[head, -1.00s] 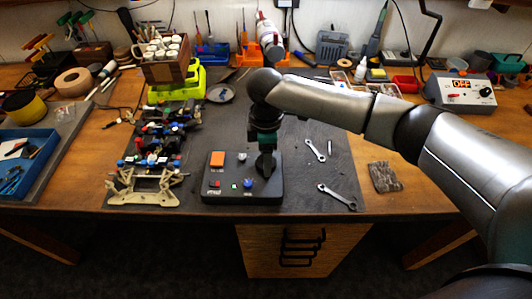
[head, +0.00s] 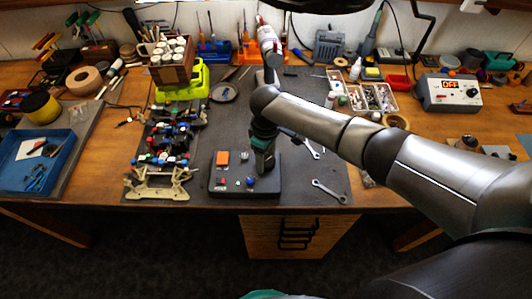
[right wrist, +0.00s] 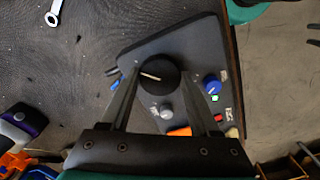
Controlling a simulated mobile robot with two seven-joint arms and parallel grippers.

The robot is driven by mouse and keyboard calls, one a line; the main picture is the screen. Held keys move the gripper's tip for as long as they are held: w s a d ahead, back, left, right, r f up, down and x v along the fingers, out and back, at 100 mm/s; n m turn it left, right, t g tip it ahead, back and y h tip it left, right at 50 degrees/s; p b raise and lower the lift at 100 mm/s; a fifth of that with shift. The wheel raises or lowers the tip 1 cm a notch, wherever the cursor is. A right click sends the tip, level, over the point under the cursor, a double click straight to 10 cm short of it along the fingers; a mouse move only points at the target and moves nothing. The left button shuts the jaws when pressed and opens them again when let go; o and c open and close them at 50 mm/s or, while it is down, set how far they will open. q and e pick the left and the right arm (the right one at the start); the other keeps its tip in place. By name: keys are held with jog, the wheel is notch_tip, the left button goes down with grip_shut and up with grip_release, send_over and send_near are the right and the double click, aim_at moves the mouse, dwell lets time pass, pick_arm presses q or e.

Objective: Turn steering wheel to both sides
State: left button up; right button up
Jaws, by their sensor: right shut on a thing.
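A dark control box (head: 226,187) lies on the mat near the bench's front edge. It has an orange button, a red switch, a green light, a blue knob and a small grey knob. Its round black knob with a white line shows in the right wrist view (right wrist: 160,77); in the head view my gripper hides it. My right gripper (right wrist: 158,80) has a finger on either side of this black knob and is shut on it. The racecar chassis (head: 160,182) lies left of the box. I see no steering wheel clearly. My left gripper is not in view.
Wrenches (head: 328,191) lie on the mat right of the box. A wooden box of white cups (head: 169,74) and a power supply (head: 450,93) stand farther back. A blue tray (head: 52,172) is at the left.

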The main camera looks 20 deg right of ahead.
aim_at(266, 160)
dwell(0.3)
jog(key=o, duration=1.4)
jog(key=shift+c, duration=0.2)
notch_tip(266, 160, up, 15)
jog(key=p, duration=0.1)
jog(key=shift+r, duration=0.2)
